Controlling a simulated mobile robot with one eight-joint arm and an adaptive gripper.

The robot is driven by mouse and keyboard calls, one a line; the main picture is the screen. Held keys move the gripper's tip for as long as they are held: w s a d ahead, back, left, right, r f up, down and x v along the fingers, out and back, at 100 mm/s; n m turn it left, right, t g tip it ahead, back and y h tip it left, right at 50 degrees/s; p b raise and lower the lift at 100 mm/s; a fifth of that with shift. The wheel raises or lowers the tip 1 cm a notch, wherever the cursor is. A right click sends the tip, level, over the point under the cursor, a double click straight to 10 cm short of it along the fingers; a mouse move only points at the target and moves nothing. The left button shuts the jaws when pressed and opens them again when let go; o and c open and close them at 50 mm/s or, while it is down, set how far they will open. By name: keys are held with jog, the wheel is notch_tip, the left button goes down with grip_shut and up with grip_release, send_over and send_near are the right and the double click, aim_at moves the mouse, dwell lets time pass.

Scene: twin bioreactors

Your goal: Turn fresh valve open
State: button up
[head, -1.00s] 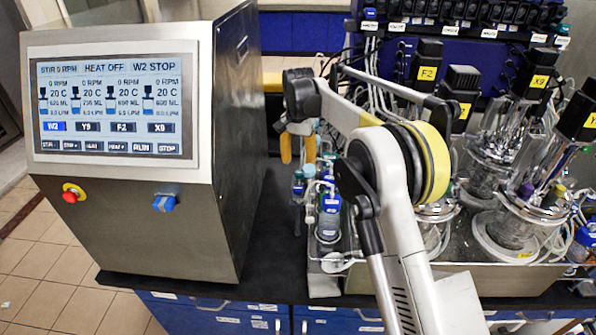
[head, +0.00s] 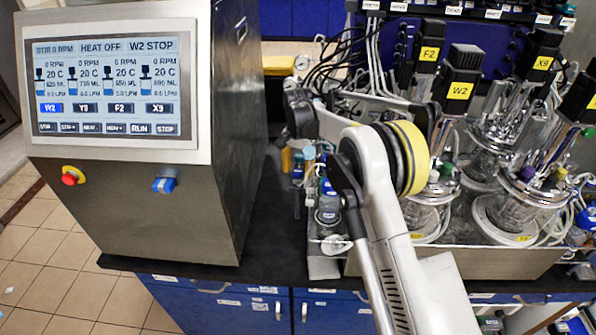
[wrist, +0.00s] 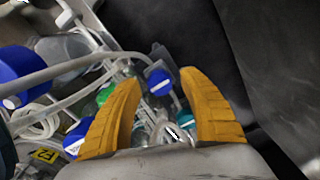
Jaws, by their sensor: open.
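My gripper (wrist: 160,82) is open in the wrist view, its two orange fingers pointing up the picture. Between the fingertips shows a small blue knob (wrist: 159,83) with a white mark, apparently a valve handle; no label reads "fresh". I cannot tell whether the fingers touch it. A green cap (wrist: 106,94) and another blue cap (wrist: 76,138) lie left of and behind the left finger. In the head view an orange finger (head: 287,160) shows low beside the bottles, partly hidden by my arm.
The steel control cabinet (head: 200,225) stands close to the left, with a screen (head: 115,88), red stop button (head: 73,175) and blue knob (head: 164,185). Glass bioreactors (head: 520,205) and tubing stand on the right. A narrow strip of black bench (head: 270,240) is bare between.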

grip_shut()
jog(key=n+b, duration=0.1)
jog(key=n, duration=0.2)
jog(key=shift+f+n+b, duration=0.1)
jog(key=shift+n+b, duration=0.2)
jog(key=shift+n, duration=0.1)
jog(key=n+b, duration=0.1)
jog(key=n, duration=0.4)
jog(key=shift+n, duration=0.3)
jog(key=n+b, duration=0.1)
jog(key=n, duration=0.3)
jog(key=shift+n, duration=2.1)
